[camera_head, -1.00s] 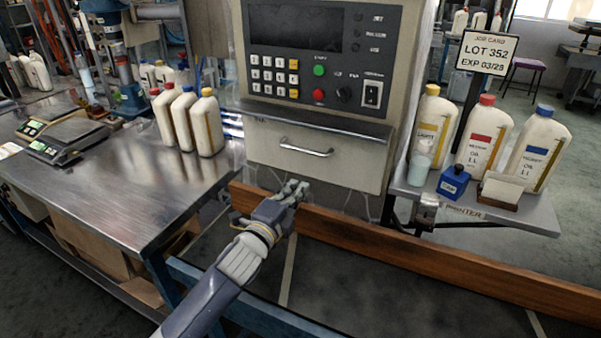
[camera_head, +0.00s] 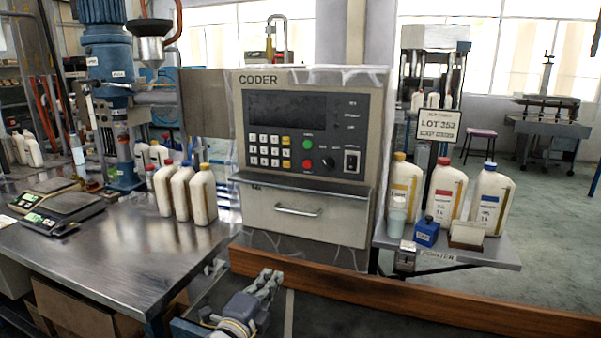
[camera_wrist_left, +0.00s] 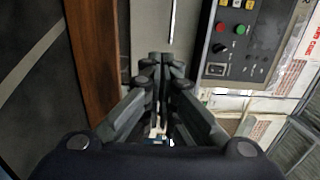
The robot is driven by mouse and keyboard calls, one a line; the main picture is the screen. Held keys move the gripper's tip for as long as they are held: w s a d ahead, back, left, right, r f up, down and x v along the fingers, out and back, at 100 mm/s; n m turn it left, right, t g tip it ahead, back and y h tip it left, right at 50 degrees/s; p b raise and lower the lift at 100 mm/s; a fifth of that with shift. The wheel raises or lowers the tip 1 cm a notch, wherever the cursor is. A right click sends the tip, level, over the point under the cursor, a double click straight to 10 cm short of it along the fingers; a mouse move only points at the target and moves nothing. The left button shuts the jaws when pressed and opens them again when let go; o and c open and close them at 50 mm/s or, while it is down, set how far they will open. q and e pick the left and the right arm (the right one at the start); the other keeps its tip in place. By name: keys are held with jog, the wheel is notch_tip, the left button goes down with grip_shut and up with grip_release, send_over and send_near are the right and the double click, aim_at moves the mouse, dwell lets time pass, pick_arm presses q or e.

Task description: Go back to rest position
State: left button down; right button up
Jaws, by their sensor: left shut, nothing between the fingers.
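My left gripper (camera_head: 266,283) is low in the head view, in front of the coder machine and near the wooden rail. Its fingers are together and empty. The left wrist view shows the same gripper (camera_wrist_left: 160,62) with its fingertips meeting before the coder's front. The coder (camera_head: 310,150) is a beige box with a dark screen, a keypad and buttons. Its drawer handle (camera_head: 298,212) is above the gripper, apart from it. My right gripper shows in neither view.
A wooden rail (camera_head: 400,300) runs along the front. A steel table (camera_head: 110,250) at left bears three bottles (camera_head: 187,193) and scales (camera_head: 62,205).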

pick_arm(q)
jog(key=s+a+f+n+g+y, duration=0.2)
jog(key=s+a+f+n+g, duration=0.15)
jog(key=s+f+n, duration=0.4)
jog(key=s+a+f+n+g+y, duration=0.3)
jog(key=s+a+f+n, duration=0.2)
jog(key=s+f, duration=0.5)
jog(key=s+a+f+n+g, duration=0.1)
jog(key=s+a+n+g, duration=0.15)
jog(key=s, duration=0.55)
jog(key=s+a+f+n+g+y, duration=0.1)
jog(key=s+f+n+g, duration=0.15)
jog(key=s, duration=0.55)
jog(key=s+a+f+n+g, duration=0.1)
jog(key=s+a+n+g, duration=0.15)
jog(key=s, duration=0.45)
notch_tip(320, 180, down, 25)
jog(key=s+d, duration=0.1)
jog(key=s, duration=0.1)
jog(key=s+a+f+g+p, duration=0.1)
jog(key=s+a+f+g, duration=0.1)
jog(key=s+f, duration=1.4)
jog(key=shift+s+a, duration=0.3)
jog(key=shift+a, duration=0.2)
